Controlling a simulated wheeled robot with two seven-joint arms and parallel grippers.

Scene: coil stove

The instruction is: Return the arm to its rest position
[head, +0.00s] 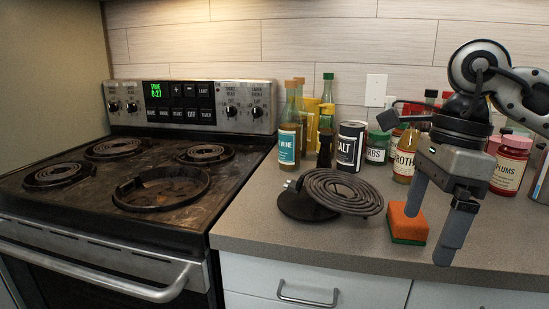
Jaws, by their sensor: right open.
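My right gripper (432,222) hangs over the counter at the right, its arm coming in from the upper right. Its two fingers point down and stand apart, with nothing between them that I can see it holding. An orange and green sponge (407,222) lies on the counter just behind the fingers, partly covered by them. A loose coil burner (342,192) lies tilted on the counter to the left of the gripper, partly over a dark round piece (303,206). My left gripper does not show.
The stove (110,215) at the left has several coils in place; its front right burner well (160,190) has no coil. Bottles, a salt can (349,147) and jars (509,164) crowd the counter's back. The counter's front strip (320,245) is clear.

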